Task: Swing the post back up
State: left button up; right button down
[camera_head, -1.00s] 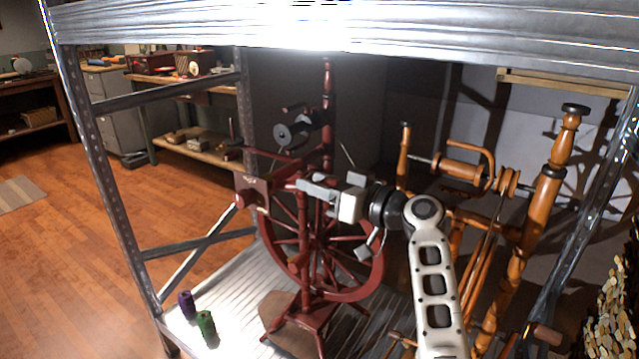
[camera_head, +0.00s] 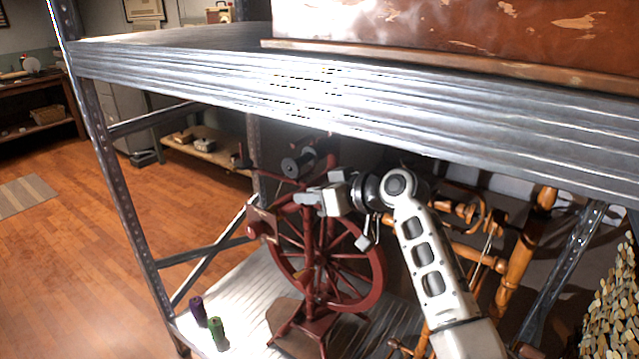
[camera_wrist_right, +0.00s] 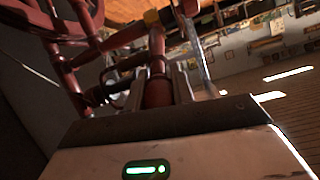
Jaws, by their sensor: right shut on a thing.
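The dark red spinning wheel (camera_head: 374,255) stands on the lower metal shelf, with its spoked wheel and a black bobbin (camera_head: 297,166) above. My right gripper (camera_head: 310,198) reaches in from the right and is at the front of the wheel. In the right wrist view, a dark red turned post (camera_wrist_right: 157,90) lies between the fingers of my right gripper (camera_wrist_right: 165,82), which is shut on it. The upper part of the spinning wheel is partly hidden behind the shelf edge in the head view. My left gripper is out of view.
An upper shelf board (camera_head: 330,95) crosses above my arm. A shelf upright (camera_head: 118,205) stands at left. Purple (camera_head: 198,310) and green (camera_head: 217,330) spools stand on the lower shelf. An orange wooden spinning wheel (camera_head: 520,255) stands right of my arm. Open floor lies left.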

jog(key=shift+w+a+r+g+h+p, duration=0.2)
jog(key=shift+r+h+p, duration=0.05)
jog(key=shift+r+p, duration=0.15)
jog(key=shift+w+a+r+g+h+p, duration=0.15)
jog(key=shift+a+r+g+h+p, duration=0.1)
jog(key=shift+r, duration=0.15)
jog(key=shift+w+a+r+g+h+p, duration=0.3)
jog(key=shift+a+h+p, duration=0.1)
jog(key=shift+h, duration=0.2)
jog(key=shift+f, duration=0.1)
